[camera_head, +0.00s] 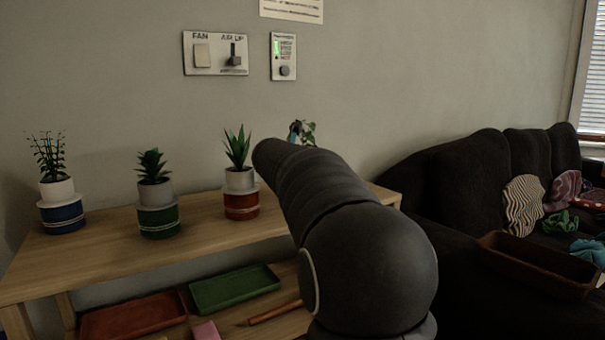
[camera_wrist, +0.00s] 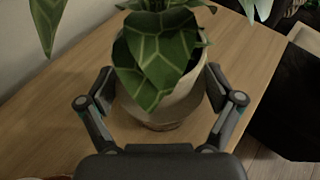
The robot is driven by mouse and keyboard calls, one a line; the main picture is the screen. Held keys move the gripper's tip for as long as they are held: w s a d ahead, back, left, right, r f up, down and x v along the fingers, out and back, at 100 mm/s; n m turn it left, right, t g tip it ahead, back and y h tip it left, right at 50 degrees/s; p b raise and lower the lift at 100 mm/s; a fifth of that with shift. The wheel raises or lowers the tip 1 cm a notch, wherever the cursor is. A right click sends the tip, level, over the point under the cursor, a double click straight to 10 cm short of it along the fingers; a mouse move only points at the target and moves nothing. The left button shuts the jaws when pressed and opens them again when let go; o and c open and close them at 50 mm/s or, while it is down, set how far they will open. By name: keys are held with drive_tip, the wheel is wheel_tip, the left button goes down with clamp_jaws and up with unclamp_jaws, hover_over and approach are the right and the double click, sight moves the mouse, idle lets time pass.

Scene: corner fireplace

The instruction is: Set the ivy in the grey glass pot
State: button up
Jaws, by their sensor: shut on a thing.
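The ivy (camera_wrist: 160,62), with broad dark green leaves and pale veins, stands in a pale pot (camera_wrist: 172,108) in the wrist view. My gripper (camera_wrist: 160,78) is shut on this pot, one finger on each side. A darker, brownish band shows under the pot; I cannot tell whether it is the grey glass pot, the pot's base or shadow. In the head view a few ivy leaves (camera_head: 306,130) show above my arm, which hides the pot and gripper. I cannot make out the grey glass pot in either view.
On the wooden table (camera_head: 110,262), potted plants stand in a blue pot (camera_head: 62,215), a green pot (camera_head: 158,222) and a red pot (camera_head: 241,205). A red tray (camera_head: 133,316) and a green tray (camera_head: 234,289) lie on the lower shelf. A dark sofa (camera_head: 455,180) is right.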

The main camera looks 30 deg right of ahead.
drive_tip(key=shift+f, duration=0.35)
idle(0.4)
drive_tip(key=o, duration=0.6)
drive_tip(key=shift+c, duration=0.2)
drive_tip(key=v, duration=1.2)
drive_tip(key=s+a+f+m+g+y, duration=0.1)
drive_tip(key=s+a+f+m+y, duration=0.2)
drive_tip(key=s+a+f+m, duration=0.2)
drive_tip(key=s+a+f+m+g+y, duration=0.1)
drive_tip(key=s+a+f+m+y, duration=0.2)
drive_tip(key=s+a+f+m, duration=0.3)
drive_tip(key=s+a+f+m+g+y+p, duration=0.1)
drive_tip(key=s+a+f+m, duration=0.4)
drive_tip(key=s+f+m, duration=0.8)
drive_tip(key=s+m+g+y, duration=0.1)
drive_tip(key=s+m+y, duration=0.1)
drive_tip(key=s, duration=0.6)
drive_tip(key=shift+s+a+m+y, duration=0.25)
drive_tip(key=shift+s+m+y, duration=0.05)
drive_tip(key=shift+m, duration=0.2)
